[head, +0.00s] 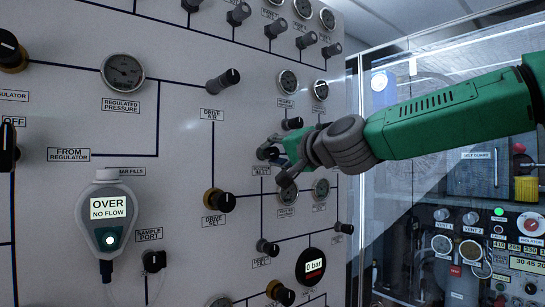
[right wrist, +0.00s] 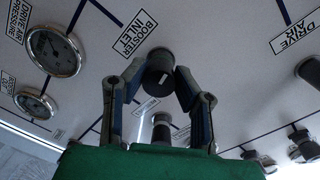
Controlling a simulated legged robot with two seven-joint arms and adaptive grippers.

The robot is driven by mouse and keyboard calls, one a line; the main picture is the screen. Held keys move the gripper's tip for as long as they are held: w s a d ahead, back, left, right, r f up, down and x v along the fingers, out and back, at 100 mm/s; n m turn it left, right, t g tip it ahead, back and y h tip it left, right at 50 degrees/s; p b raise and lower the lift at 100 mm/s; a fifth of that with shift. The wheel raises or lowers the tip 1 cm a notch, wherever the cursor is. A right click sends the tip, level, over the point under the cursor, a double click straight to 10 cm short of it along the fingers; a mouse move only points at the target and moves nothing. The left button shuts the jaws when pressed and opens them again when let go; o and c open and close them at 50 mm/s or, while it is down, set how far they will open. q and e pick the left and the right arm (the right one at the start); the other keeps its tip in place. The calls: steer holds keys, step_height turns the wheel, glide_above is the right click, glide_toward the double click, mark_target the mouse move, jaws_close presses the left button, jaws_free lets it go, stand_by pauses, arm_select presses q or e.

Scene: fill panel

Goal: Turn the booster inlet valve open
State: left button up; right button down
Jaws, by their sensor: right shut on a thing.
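The booster inlet valve is a dark round knob (right wrist: 160,62) with a white mark, just below the "BOOSTER INLET" label (right wrist: 137,32) in the right wrist view. My right gripper (right wrist: 161,76) has one finger on each side of this knob and is shut on it. In the head view my right gripper (head: 274,158) reaches in from the right to the panel, at a dark knob (head: 266,153) partly covered by the fingers. My left gripper is not in view.
The white panel (head: 180,185) holds several other knobs and gauges close around the gripper, including the drive set knob (head: 220,201) and drive air knob (head: 223,81). A handheld meter (head: 109,215) reading "OVER NO FLOW" hangs at the left. A glass-fronted cabinet stands at the right.

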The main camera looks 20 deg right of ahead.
steer(key=n, duration=0.2)
steer(key=f+n+b, duration=0.1)
steer(key=n, duration=0.2)
steer(key=shift+a+f+n, duration=0.1)
steer(key=shift+f+n, duration=0.15)
steer(key=shift+n, duration=0.05)
steer(key=n+b, duration=0.1)
steer(key=n, duration=0.3)
steer(key=shift+n+h+b, duration=0.3)
steer(key=shift+n, duration=0.1)
steer(key=shift+r+n, duration=0.1)
steer(key=shift+n, duration=0.2)
steer(key=c, duration=1.3)
jaws_free()
steer(key=shift+o, duration=0.2)
steer(key=shift+w+d+r, duration=0.1)
steer(key=shift+d+r, duration=0.05)
steer(key=shift+d, duration=0.1)
steer(key=shift+r, duration=0.1)
